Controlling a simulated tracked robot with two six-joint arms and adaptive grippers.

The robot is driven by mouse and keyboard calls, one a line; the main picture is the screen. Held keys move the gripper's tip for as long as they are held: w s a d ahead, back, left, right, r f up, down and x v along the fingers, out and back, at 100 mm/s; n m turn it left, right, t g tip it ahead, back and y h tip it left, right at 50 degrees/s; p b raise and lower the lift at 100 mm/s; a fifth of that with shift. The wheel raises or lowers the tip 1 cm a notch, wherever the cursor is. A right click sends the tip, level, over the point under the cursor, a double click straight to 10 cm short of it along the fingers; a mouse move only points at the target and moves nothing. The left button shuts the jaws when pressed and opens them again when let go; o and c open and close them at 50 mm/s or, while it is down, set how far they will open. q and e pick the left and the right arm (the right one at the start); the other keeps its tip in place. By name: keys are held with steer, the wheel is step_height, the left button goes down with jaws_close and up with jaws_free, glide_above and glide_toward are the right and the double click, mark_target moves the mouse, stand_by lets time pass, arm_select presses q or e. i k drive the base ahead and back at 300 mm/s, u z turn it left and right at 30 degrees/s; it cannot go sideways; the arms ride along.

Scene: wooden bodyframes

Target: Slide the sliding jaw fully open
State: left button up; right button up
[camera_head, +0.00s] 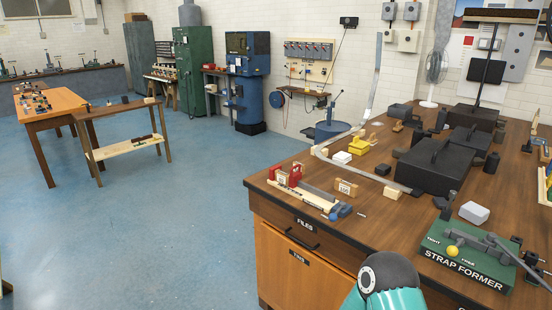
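A small clamp-like fixture lies at the near left corner of the wooden workbench (345,250). It has red upright pieces (291,175) at its far end, a pale wooden bar (302,195) and a blue piece (340,211) at its near end. A grey bar runs alongside the wooden one. I cannot tell for sure which piece is the sliding jaw, or how far open it is. Neither gripper is in view. Only a teal and dark rounded link of my own arm shows at the bottom edge, in front of the bench.
A green strap former (465,262) with a yellow knob stands at the bench's near right. A black box (435,168), a yellow block (358,147) and small wooden blocks (346,187) lie behind the fixture. Blue floor (170,230) is open to the left.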

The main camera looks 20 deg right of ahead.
mark_target(294, 178)
steer(key=z, duration=0.3)
steer(key=i, duration=1.15)
steer(key=z, duration=0.7)
